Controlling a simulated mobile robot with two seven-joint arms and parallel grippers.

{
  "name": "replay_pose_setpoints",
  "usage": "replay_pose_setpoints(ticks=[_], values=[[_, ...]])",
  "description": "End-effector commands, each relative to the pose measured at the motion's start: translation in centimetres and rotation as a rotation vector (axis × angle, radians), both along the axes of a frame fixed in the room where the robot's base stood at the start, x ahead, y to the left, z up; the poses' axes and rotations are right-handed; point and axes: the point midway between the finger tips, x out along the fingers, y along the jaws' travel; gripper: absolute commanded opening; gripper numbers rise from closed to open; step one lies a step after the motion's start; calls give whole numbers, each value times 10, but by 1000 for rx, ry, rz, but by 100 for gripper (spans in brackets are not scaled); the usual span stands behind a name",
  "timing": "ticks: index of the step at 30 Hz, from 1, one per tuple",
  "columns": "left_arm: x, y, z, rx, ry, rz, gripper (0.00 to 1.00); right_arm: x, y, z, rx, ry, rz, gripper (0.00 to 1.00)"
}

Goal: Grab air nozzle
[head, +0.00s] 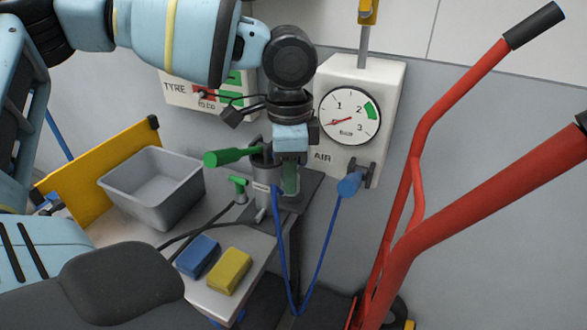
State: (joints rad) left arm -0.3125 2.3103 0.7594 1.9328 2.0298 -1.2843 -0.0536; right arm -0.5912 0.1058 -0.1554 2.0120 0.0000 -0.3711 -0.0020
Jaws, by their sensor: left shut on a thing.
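The AIR box (357,110) with its round gauge hangs on the wall right of centre. A blue hose (281,255) loops from its blue fitting (350,184) down and up to beneath my left gripper (290,158). My left gripper points down and is shut on a partly hidden greenish piece, which seems to be the air nozzle (290,180). The gripper covers most of it. A grey holder (263,185) stands just left of it, and a green handle (232,157) sticks out leftward there. Whether the nozzle touches the holder cannot be told. My right gripper is not in view.
A grey bin (155,188), a blue block (198,256), a yellow block (230,271) and a small green-headed tool (239,187) are on the bench (262,245). A red-framed hand truck (412,225) stands at the right. A TYRE panel (210,92) is behind my arm.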

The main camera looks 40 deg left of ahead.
Motion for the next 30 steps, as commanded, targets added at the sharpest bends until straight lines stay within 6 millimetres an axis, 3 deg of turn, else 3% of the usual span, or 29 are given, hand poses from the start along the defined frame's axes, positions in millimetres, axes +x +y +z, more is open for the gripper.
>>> replay_pose_setpoints(ticks=[9,15,21,30], values=[[-70,-34,8,1,-3,-5,4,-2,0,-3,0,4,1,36],[-102,-49,11,1,-3,-3,4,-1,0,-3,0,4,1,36],[-116,-57,12,0,-3,0,4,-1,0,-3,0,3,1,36],[-119,-58,12,0,-1,6,4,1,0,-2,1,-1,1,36]])
